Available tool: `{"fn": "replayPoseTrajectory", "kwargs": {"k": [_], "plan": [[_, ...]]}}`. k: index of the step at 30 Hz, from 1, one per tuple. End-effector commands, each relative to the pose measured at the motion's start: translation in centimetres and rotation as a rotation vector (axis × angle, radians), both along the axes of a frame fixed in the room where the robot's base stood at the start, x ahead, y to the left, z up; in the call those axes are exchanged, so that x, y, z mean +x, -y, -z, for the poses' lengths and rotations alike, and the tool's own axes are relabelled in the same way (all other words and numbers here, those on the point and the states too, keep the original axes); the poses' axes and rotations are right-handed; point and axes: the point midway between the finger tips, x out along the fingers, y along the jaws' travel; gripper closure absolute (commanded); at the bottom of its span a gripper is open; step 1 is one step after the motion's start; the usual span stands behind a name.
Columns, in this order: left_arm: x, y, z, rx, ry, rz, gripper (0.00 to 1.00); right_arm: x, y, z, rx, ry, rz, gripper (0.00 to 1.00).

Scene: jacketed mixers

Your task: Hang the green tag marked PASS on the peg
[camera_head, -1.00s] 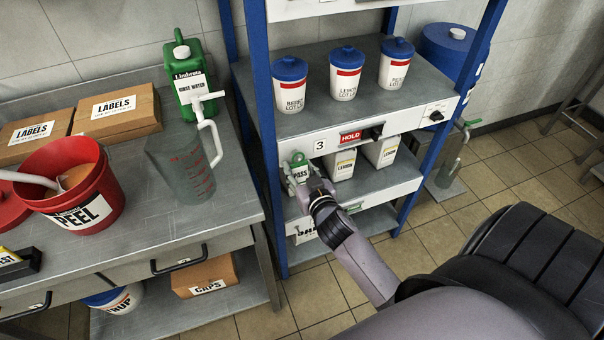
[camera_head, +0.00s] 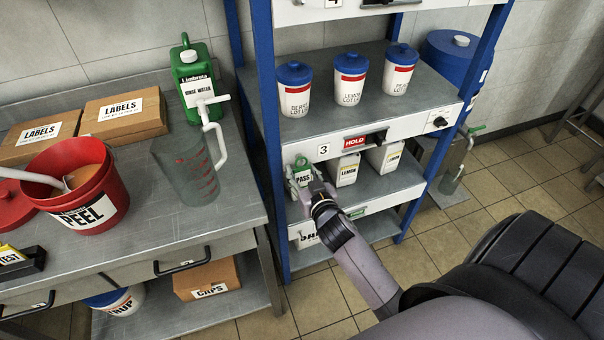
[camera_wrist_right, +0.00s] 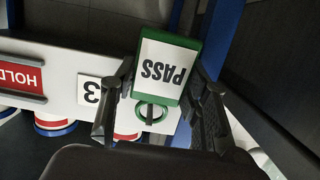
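The green tag (camera_head: 303,179) with a white PASS face is at the left end of the shelf front, just below the number 3 plate, in the head view. My right gripper (camera_head: 309,188) is at the tag. In the right wrist view the tag (camera_wrist_right: 166,72) appears upside down between the two fingers of my right gripper (camera_wrist_right: 163,80), which seem closed on its side edges. Its green ring is at the lower end, with a thin dark bar across the opening. I cannot tell whether that bar is a peg. No peg is clearly visible elsewhere. My left gripper is out of view.
A red HOLD sign (camera_head: 354,142) and a black knob (camera_head: 376,138) are on the shelf front, right of the tag. White cartons (camera_head: 345,170) stand behind. A blue post (camera_head: 268,130) is close on the left. Lidded tubs (camera_head: 351,78) stand above.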

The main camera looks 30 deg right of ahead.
Motion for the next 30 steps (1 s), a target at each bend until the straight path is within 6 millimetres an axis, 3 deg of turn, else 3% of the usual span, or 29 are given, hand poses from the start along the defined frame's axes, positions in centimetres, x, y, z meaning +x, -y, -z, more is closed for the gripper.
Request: {"fn": "replayPoseTrajectory", "kwargs": {"k": [10, 25, 30], "plan": [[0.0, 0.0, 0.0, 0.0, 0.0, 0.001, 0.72, 0.0, 0.2, 0.1, -0.002, -0.004, 0.004, 0.35], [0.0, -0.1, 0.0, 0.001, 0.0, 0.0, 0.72, 0.0, 0.0, 0.0, -0.001, 0.0, 0.001, 0.35], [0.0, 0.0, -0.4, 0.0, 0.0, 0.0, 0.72, -1.0, -0.2, -0.8, 0.0, -0.002, 0.0, 0.35]]}}
